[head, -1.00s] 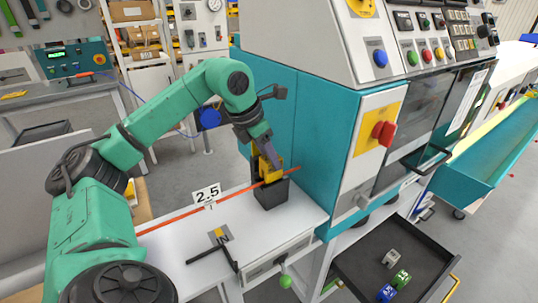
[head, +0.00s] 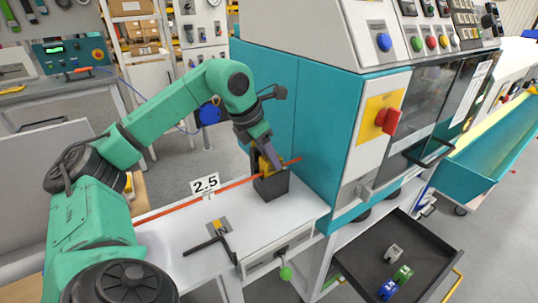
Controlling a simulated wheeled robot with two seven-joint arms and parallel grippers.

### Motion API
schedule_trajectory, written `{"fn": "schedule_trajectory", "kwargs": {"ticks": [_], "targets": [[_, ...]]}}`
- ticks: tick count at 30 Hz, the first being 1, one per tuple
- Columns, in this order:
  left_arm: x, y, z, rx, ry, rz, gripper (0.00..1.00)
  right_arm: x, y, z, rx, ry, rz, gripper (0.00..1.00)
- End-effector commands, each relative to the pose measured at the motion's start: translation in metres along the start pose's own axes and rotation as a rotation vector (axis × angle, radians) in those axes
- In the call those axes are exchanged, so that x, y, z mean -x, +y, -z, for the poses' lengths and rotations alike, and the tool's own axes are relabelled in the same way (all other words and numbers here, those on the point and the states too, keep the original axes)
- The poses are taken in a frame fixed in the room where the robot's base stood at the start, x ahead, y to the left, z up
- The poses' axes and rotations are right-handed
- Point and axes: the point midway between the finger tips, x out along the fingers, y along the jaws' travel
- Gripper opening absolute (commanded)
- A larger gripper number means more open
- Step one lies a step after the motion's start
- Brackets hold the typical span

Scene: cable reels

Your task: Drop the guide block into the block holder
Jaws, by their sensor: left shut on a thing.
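The block holder (head: 271,187) is a dark grey open-topped box on the white bench, beside the teal machine. My left gripper (head: 265,154) is directly over it, pointing down, and shut on a yellow guide block (head: 268,164). The block is at the holder's mouth, and its lower part is hidden by the holder wall. I cannot tell how deep it sits or whether it touches the bottom. An orange-red cable (head: 235,184) runs along the bench and past the block at the holder. My right gripper is not in view.
A "2.5" sign (head: 205,184) stands behind the cable. A black clamp-like tool (head: 217,240) lies on the front of the bench. A dark open drawer (head: 362,262) at lower right holds grey, green and blue blocks. The teal machine (head: 310,130) closes off the right side.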

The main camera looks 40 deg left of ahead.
Motion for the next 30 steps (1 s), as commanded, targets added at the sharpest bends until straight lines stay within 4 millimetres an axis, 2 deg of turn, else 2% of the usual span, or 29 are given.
{"fn": "schedule_trajectory", "kwargs": {"ticks": [1,2,4,13,17,20,27,30], "targets": [[-0.003,0.000,0.001,0.000,-0.001,0.000,0.00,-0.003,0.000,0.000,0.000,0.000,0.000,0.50],[-0.002,0.000,0.001,0.000,-0.001,0.000,0.57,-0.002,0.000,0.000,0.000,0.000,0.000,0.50],[-0.001,0.000,0.000,0.000,-0.001,0.000,0.84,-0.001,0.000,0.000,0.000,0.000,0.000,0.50],[-0.001,0.000,0.001,0.000,0.000,0.000,0.84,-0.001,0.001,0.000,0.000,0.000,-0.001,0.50],[0.011,0.000,-0.001,0.000,-0.003,-0.001,0.84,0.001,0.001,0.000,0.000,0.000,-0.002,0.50],[0.034,0.000,-0.001,0.000,-0.005,0.000,0.84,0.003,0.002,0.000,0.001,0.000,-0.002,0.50],[0.110,0.000,-0.003,-0.001,-0.006,0.000,0.84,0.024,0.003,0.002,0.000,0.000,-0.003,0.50],[0.132,0.000,-0.002,0.000,-0.005,0.000,0.84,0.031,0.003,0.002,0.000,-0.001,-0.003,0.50]]}}
